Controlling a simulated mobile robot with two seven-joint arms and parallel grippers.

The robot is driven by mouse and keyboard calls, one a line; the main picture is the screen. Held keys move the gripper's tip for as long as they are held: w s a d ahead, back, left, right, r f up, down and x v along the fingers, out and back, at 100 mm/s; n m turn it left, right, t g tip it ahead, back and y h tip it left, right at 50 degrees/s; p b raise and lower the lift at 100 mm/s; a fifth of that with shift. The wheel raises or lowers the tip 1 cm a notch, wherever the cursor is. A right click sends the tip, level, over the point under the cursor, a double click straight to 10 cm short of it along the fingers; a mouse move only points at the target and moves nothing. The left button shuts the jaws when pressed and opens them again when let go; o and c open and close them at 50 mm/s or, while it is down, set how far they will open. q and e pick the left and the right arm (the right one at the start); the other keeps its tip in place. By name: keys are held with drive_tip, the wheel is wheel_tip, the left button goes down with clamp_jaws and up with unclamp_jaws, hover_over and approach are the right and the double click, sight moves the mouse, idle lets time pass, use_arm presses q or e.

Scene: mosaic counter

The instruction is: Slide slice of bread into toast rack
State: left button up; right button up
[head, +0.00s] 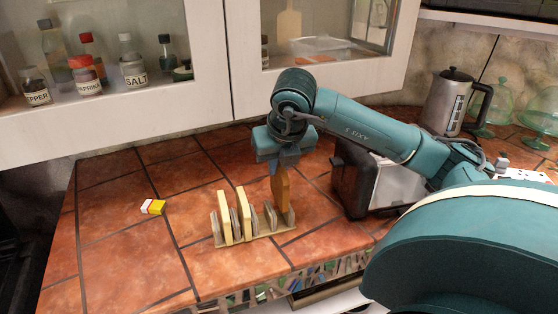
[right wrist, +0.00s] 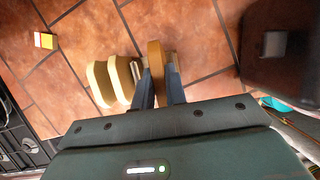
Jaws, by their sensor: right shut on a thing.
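The toast rack (head: 262,235) stands on the tiled counter and has upright dividers. Two pale slices of bread, one on the left (head: 224,218) and one in the middle (head: 245,214), stand upright in it. My right gripper (head: 284,168) is shut on a browner slice of bread (head: 281,188), held upright over the right end of the rack. In the right wrist view this slice (right wrist: 156,58) sits between the fingers (right wrist: 158,90), beside the two pale slices (right wrist: 102,83). I cannot tell whether its lower edge is between the dividers. My left gripper is not in view.
A dark toaster with a light side (head: 352,180) stands close to the right of the held slice. A small yellow and white box (head: 153,206) lies left of the rack. A metal kettle (head: 448,103) stands at the back right.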

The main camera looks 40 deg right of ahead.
sight(279, 182)
idle(0.3)
drive_tip(key=shift+f, duration=0.1)
drive_tip(key=shift+w, duration=0.1)
idle(0.4)
drive_tip(key=shift+b, duration=0.65)
idle(1.4)
drive_tip(key=shift+f, duration=0.15)
drive_tip(key=shift+f+b, duration=2.3)
drive_tip(key=shift+b, duration=0.1)
